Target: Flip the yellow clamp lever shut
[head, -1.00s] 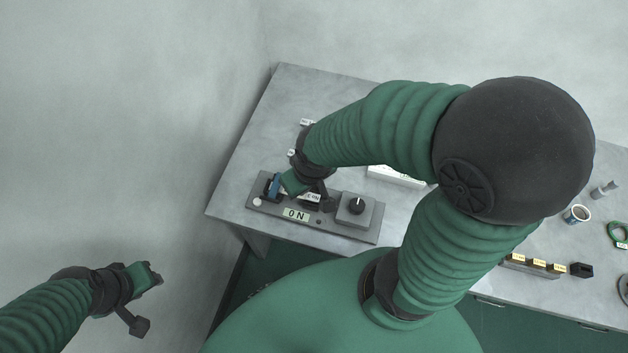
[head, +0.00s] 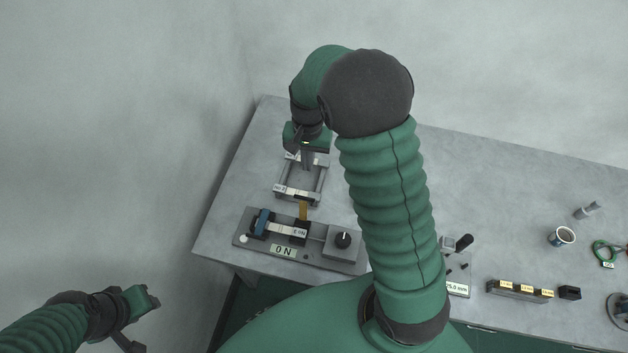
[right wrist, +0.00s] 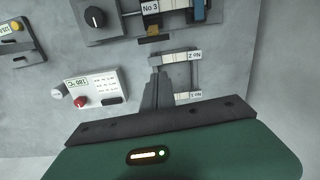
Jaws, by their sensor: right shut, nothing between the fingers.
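The yellow clamp lever (head: 303,210) stands out from the back of a dark clamp block (head: 300,232) on the grey tester with the "0 N" display (head: 283,251). In the right wrist view, the lever (right wrist: 153,34) shows as a short yellow-brown piece by the "No 3" label. My right gripper (head: 307,165) is shut and empty over the labelled rack behind the tester, apart from the lever. Its fingers (right wrist: 158,85) point toward the rack in the right wrist view. My left gripper (head: 148,299) hangs left of the table; its finger opening is unclear.
The labelled rack (head: 283,190) lies behind the tester. A black knob (head: 343,240) is on the tester's right. A white device with a red button (right wrist: 95,90) shows in the right wrist view. A cup (head: 562,237) and a block row (head: 519,290) stand farther right.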

